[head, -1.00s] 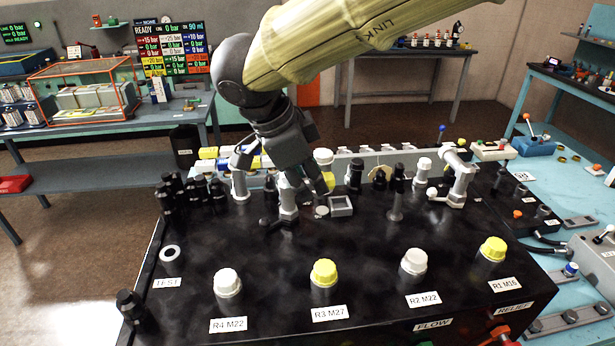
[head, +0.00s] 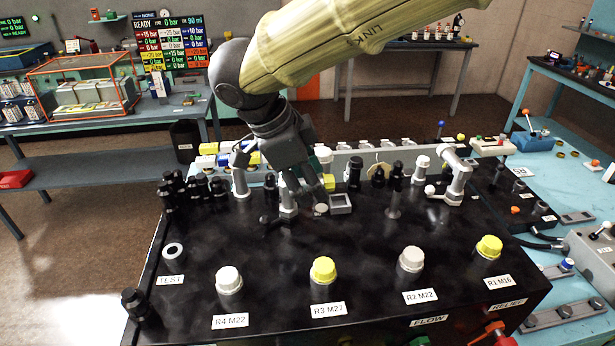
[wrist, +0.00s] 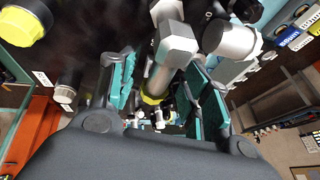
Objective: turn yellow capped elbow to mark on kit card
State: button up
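The yellow capped elbow is a silver fitting on the black bench top (head: 200,240). Its yellow cap (head: 328,182) shows just right of my gripper (head: 298,195) in the head view, and my fingers hide part of its body. In the wrist view the grey elbow (wrist: 175,45) with a yellow ring (wrist: 152,98) lies between the teal finger pads of my gripper (wrist: 165,95). The pads stand apart, with a visible gap on the left side. My gripper looks open around the elbow. I cannot make out the kit card or its mark.
Capped ports stand along the front: white R4 (head: 229,280), yellow R3 (head: 323,270), white R2 (head: 412,259) and yellow R1 (head: 489,247). Black fittings (head: 200,187) crowd the left back. A silver elbow (head: 455,175) stands at the right. A square grey frame (head: 341,204) lies beside my gripper.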

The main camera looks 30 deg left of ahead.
jog(key=shift+r, duration=0.1)
jog(key=v, duration=1.2)
